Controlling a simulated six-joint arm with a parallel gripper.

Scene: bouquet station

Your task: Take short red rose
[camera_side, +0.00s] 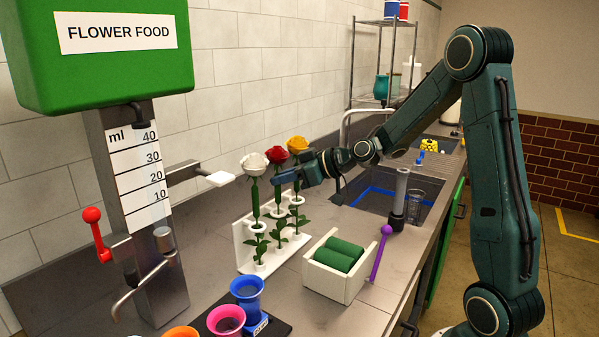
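The red rose (277,155) stands upright in the white rack (246,240), between a white rose (254,163) on the left and a yellow rose (298,143) on the right. My gripper (281,178) reaches in from the right, just below the red bloom and level with the upper stem. It hides part of that stem. I cannot tell whether the fingers are around the stem or beside it, or whether they are open or shut.
A white box (331,285) with green rolls and a purple stick (380,252) stand right of the rack. A blue cup (247,293) and a pink cup (226,320) are in front. A flower food dispenser (135,200) stands left, its white-tipped arm (218,178) near the white rose. The sink (372,197) lies behind.

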